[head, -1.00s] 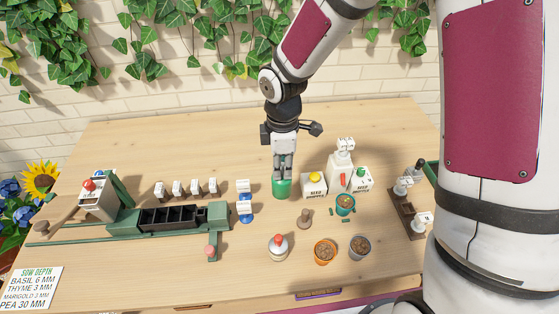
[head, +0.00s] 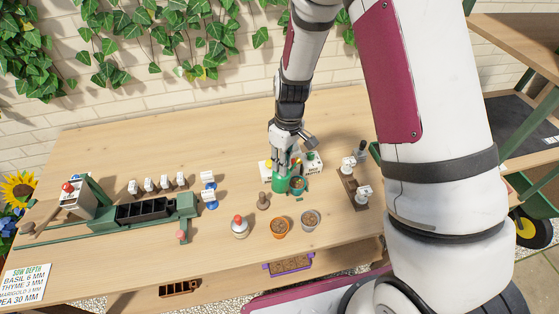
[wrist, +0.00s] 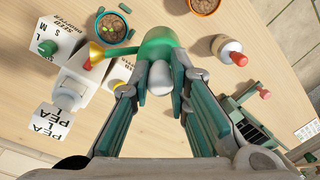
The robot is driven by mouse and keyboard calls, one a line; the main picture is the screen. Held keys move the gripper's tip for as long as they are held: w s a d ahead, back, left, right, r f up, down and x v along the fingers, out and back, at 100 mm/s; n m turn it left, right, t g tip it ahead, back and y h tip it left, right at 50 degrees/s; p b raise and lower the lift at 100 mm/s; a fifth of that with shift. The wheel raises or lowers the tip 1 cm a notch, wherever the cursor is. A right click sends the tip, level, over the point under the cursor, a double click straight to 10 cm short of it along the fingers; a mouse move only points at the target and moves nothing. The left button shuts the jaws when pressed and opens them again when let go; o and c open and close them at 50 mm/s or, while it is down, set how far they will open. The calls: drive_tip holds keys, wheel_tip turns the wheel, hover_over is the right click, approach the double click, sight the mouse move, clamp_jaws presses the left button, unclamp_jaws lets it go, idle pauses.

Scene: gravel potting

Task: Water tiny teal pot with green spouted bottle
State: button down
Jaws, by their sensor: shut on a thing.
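My gripper (head: 281,163) is shut on the green spouted bottle (head: 279,184), which hangs roughly upright. In the wrist view the bottle (wrist: 157,42) is between the fingers (wrist: 163,85), and its gold spout (wrist: 98,53) points left. The tiny teal pot (head: 297,186) stands right beside the bottle. In the wrist view the pot (wrist: 130,35) holds brown soil with a few green-yellow bits on it. The spout tip shows just beside the pot's rim, not over its soil. I cannot tell the bottle's height above the table.
White seed droppers (wrist: 72,38) stand close to the spout. An orange pot (head: 280,228) and a grey pot (head: 310,220) are in front. A red-topped white bottle (head: 240,228) and a small brown tamper (head: 263,201) stand to the left. Small green pieces lie near the teal pot.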

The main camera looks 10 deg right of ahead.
drive_tip(key=shift+w+d+f+g+y+b, duration=0.3)
drive_tip(key=shift+d+f+g+y+b, duration=0.15)
drive_tip(key=shift+y+b, duration=0.3)
drive_tip(key=shift+w+d+f+g+y+b, duration=0.4)
drive_tip(key=shift+y+b, duration=0.25)
drive_tip(key=shift+y, duration=0.2)
drive_tip(key=shift+f+g+y+b, duration=0.1)
drive_tip(key=shift+g+y+b, duration=0.2)
drive_tip(key=shift+b, duration=0.1)
drive_tip(key=shift+s+d, duration=0.1)
idle(0.5)
